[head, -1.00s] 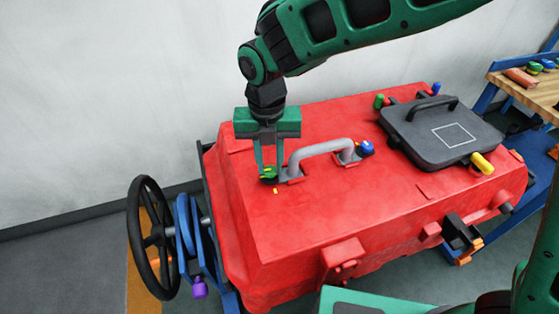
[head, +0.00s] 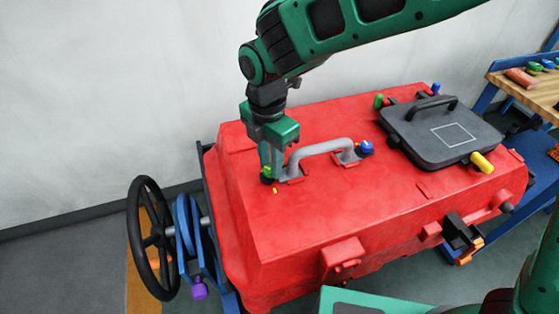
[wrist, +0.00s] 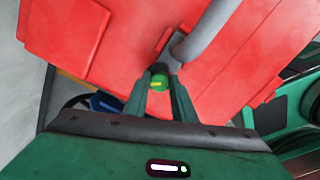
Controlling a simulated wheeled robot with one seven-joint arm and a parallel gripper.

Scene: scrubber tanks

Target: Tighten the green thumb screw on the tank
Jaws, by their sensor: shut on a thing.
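The red tank (head: 300,230) fills the middle of the head view. The green thumb screw (wrist: 158,82) sits between my fingertips in the wrist view, beside the foot of the grey handle; a yellow mark shows on its top. In the head view the screw (head: 266,173) is partly hidden by the fingers. My gripper (head: 270,172) points down at the tank's top left and is shut on the screw. The gripper also shows in the wrist view (wrist: 160,85).
The grey handle (head: 320,147) stands right beside my gripper, with a blue knob (head: 365,148) at its far end. A black lid (head: 440,130) with green, blue and yellow knobs is at the right. A black handwheel (head: 150,238) is at the left.

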